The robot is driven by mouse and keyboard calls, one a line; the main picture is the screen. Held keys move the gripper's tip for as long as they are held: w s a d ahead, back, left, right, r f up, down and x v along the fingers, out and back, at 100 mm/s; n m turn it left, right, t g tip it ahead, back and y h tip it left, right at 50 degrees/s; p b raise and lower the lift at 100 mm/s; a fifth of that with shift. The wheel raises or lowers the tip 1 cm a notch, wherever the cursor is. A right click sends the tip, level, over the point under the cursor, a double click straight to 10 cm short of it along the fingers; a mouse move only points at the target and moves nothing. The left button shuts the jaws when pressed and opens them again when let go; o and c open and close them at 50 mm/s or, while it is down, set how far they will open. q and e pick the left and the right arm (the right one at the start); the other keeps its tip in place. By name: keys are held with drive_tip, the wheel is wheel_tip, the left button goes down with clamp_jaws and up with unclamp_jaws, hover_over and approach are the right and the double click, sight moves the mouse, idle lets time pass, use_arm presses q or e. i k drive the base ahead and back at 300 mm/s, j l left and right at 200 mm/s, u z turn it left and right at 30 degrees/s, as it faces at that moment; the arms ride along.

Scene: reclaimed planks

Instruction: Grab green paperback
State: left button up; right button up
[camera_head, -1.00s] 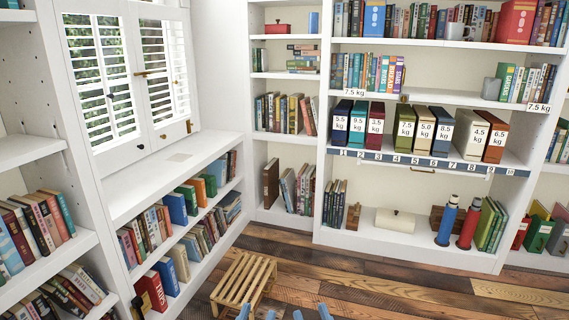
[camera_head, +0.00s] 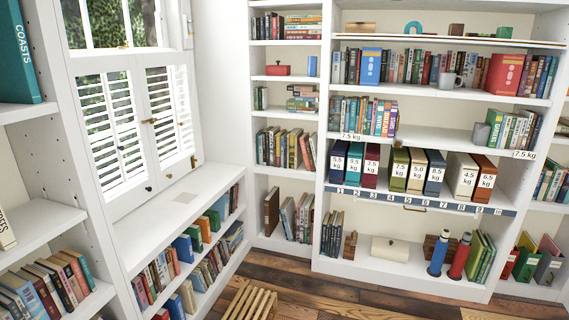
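Several thin green books (camera_head: 482,256) lean together on the bottom shelf of the main bookcase, right of a red cylinder. A green-spined book (camera_head: 495,129) stands at the left of a row one shelf above the binders. I cannot tell which of these is the green paperback. Neither of my grippers is in view.
Labelled binders (camera_head: 398,170) fill a shelf above a numbered blue strip (camera_head: 400,198). A blue cylinder (camera_head: 439,254) and a red cylinder (camera_head: 460,257) stand beside the green books. A slatted wooden stool (camera_head: 250,303) is on the plank floor.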

sight(193, 230)
drive_tip(key=u, duration=0.35)
drive_tip(key=i+l+u, duration=0.25)
drive_tip(key=u, duration=0.15)
drive_tip(key=i+l+u, duration=0.2)
drive_tip(key=l+u, duration=0.2)
drive_tip(key=i+l+u, duration=0.1)
drive_tip(key=l+u, duration=0.3)
drive_tip(key=i+l, duration=0.1)
drive_tip(key=l, duration=0.45)
drive_tip(key=i+l+u, duration=0.1)
drive_tip(key=l, duration=0.45)
drive_tip(key=i+l, duration=0.15)
drive_tip(key=l, duration=0.4)
drive_tip(key=i+l+u, duration=0.1)
drive_tip(key=l, duration=1.05)
drive_tip(key=i+u, duration=0.05)
